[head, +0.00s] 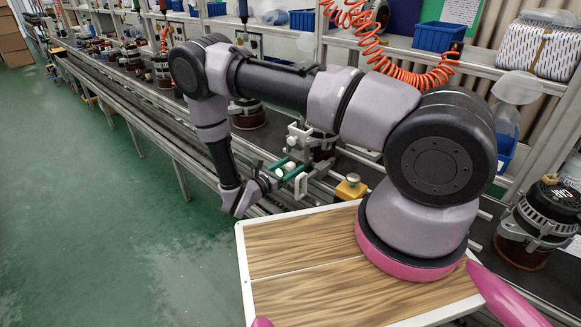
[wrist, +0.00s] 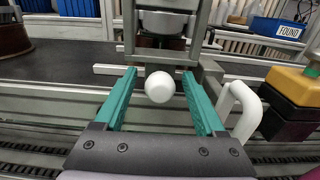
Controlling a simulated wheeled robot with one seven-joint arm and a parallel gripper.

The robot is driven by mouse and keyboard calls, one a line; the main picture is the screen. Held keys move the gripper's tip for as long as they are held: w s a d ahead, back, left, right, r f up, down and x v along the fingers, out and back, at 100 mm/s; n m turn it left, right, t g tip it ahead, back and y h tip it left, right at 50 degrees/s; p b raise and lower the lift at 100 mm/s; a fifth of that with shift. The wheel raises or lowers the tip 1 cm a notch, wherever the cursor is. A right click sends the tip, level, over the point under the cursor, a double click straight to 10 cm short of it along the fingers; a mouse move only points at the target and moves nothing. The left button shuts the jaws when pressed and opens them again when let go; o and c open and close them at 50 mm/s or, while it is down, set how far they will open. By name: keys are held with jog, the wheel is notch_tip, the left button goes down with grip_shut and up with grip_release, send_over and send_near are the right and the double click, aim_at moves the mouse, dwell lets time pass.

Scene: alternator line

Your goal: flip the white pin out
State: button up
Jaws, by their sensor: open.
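A white, round-ended pin (wrist: 159,87) shows end-on in the wrist view, in front of a grey metal fixture (wrist: 160,45). My gripper (wrist: 159,76) is open, with one teal finger on each side of the pin. Gaps show between the pin and both fingers. The shaft behind the white end is hidden. In the head view my gripper (head: 287,168) is at the fixture on the conveyor line, and the pin is too small there to make out clearly. A bent white handle (wrist: 243,108) stands just right of the right finger.
A yellow-topped block (wrist: 293,84) stands to the right in the wrist view; it also shows in the head view (head: 351,187). The conveyor rails (head: 150,125) run along the line with several alternators. A blue bin (wrist: 277,28) is at the back. The green floor (head: 120,220) at left is clear.

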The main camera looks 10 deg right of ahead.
grip_shut()
dwell(1.4)
